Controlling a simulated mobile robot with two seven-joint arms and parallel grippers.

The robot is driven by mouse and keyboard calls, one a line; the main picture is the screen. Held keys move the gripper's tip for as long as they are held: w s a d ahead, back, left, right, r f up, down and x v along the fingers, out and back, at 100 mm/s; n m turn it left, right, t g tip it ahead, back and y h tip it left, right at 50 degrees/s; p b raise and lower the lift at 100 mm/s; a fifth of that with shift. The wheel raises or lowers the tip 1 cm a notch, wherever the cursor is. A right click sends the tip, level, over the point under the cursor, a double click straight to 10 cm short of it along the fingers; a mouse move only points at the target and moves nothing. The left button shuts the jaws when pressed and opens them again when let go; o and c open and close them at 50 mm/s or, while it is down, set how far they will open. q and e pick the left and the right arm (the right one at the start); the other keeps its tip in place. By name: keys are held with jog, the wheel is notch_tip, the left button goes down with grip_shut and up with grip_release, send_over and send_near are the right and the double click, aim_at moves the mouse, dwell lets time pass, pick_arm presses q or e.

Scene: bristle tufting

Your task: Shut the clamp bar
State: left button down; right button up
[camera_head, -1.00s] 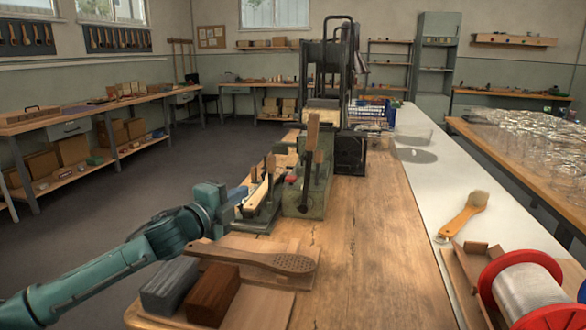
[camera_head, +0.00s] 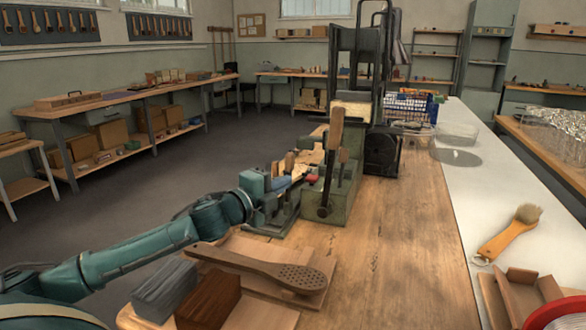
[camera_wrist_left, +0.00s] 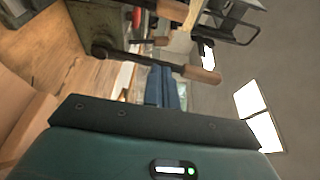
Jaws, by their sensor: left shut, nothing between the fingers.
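The clamp fixture is a low dark-green base (camera_head: 270,222) on the wooden bench, left of a taller green press with wooden-handled levers (camera_head: 338,165). My left gripper (camera_head: 290,181) is shut and empty at the fixture's upper part, by a wooden handle. It hides much of the fixture, so I cannot tell how far down the clamp bar lies or whether I touch it. In the left wrist view my shut blue fingers (camera_wrist_left: 162,86) point toward a dark bar with a wooden grip (camera_wrist_left: 200,74). My right gripper is out of view.
A perforated wooden paddle (camera_head: 262,267) lies on a board in front, near grey (camera_head: 165,288) and brown (camera_head: 208,298) blocks. A tall dark machine (camera_head: 358,90) stands behind the press. The bench right of the press is clear.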

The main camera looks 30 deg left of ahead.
pick_arm(q)
jog(key=w+d+p, duration=0.1)
jog(key=w, duration=0.9)
jog(key=a, duration=0.2)
jog(key=s+a, duration=0.1)
jog(key=a, duration=0.1)
jog(key=shift+s, duration=0.15)
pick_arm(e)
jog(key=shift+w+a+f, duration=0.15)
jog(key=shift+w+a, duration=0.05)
pick_arm(q)
jog(key=shift+a, duration=0.1)
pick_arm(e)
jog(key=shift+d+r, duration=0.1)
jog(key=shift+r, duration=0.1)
